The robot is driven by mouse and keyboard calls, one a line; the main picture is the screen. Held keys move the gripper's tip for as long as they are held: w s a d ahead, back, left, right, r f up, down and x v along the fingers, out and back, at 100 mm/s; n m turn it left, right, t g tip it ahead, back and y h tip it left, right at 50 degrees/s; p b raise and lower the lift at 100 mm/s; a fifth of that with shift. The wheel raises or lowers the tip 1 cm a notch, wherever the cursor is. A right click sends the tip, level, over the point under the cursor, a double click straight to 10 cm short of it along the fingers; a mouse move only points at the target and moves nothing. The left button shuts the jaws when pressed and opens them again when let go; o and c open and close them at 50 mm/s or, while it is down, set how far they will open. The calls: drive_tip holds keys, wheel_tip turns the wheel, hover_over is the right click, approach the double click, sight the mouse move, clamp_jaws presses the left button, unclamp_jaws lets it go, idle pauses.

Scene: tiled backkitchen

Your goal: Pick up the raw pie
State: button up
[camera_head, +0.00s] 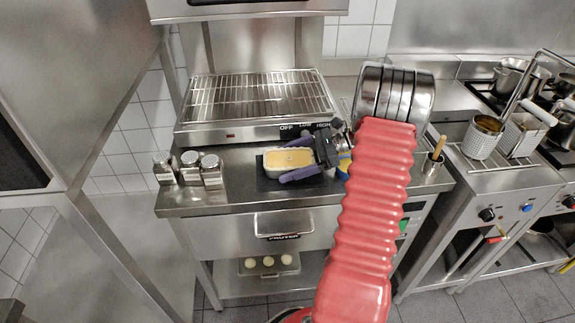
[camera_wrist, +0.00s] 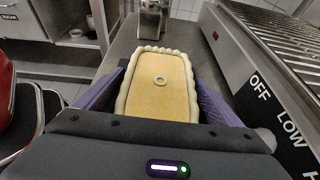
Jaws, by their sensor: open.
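In the wrist view, the pie (camera_wrist: 160,82) lies lengthwise between the two fingers (camera_wrist: 158,100). Whether the fingers touch its sides cannot be told. The near end of the pie is hidden behind my gripper body in the wrist view.
A grill (camera_head: 255,98) with a labelled dial panel stands right behind the pie. Several steel shakers (camera_head: 188,167) stand to its left. My red arm covers the counter's right part.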

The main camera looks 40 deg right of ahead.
drive_tip(key=shift+c, duration=0.4)
drive_tip(key=c, duration=1.5)
